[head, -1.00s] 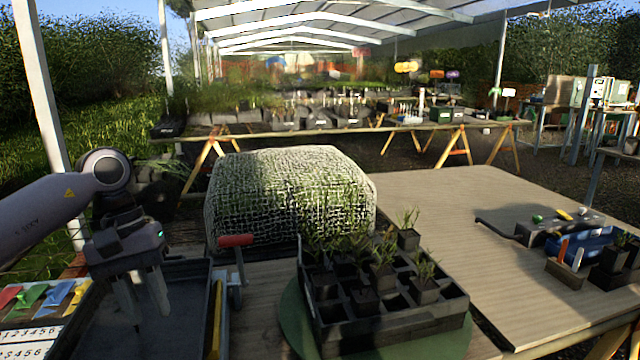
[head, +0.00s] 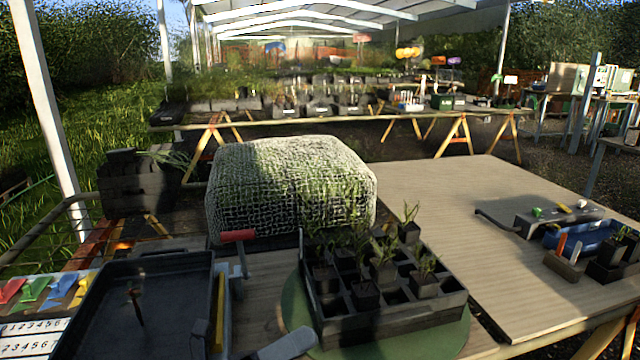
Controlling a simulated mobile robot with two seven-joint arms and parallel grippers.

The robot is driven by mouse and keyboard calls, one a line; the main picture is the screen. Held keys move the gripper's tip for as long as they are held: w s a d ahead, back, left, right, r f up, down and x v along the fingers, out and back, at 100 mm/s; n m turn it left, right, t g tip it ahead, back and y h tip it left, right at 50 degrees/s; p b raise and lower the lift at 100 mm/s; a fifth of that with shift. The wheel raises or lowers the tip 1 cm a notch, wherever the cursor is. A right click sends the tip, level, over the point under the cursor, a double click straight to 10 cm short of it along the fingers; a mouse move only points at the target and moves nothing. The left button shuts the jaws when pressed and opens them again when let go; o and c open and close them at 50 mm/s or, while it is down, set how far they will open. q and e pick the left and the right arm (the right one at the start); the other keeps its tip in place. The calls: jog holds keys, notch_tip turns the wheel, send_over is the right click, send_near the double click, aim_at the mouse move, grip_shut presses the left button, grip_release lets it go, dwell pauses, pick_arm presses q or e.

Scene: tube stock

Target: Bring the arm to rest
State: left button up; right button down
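Of my arms, only a pale grey rounded piece shows, at the bottom edge of the head view, in front of the plant tray. It seems to belong to my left arm. I cannot make out gripper fingers on it, nor whether they are open or shut. My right gripper is out of view. The space over the black tray (head: 150,275) at the left is clear of my arm. A thin dark and red item (head: 136,304) shows in that tray.
A black cell tray (head: 394,325) with several potted seedlings sits on a green round base (head: 436,342). A mesh-covered block (head: 290,190) stands behind it. A red-handled tool (head: 238,237) is between the trays. A blue bin (head: 583,244) is at right. The wooden board (head: 470,220) has free room.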

pick_arm(q)
jog(key=s+a+f+n+t+y+p, duration=0.1)
jog(key=a+f+n+t+y, duration=0.5)
jog(key=n, duration=0.7)
jog(key=s+a+f+n+t+y, duration=0.15)
jog(key=a+f+n+y, duration=0.25)
jog(key=f+n+y, duration=0.6)
jog(key=s+a+f+n+g+y, duration=0.2)
jog(key=s+a+f+n+g, duration=0.3)
jog(key=s+f+n, duration=0.5)
jog(key=s+a+n, duration=0.2)
jog(key=n, duration=0.1)
jog(key=shift+f+p, duration=0.2)
jog(key=shift+p, duration=0.1)
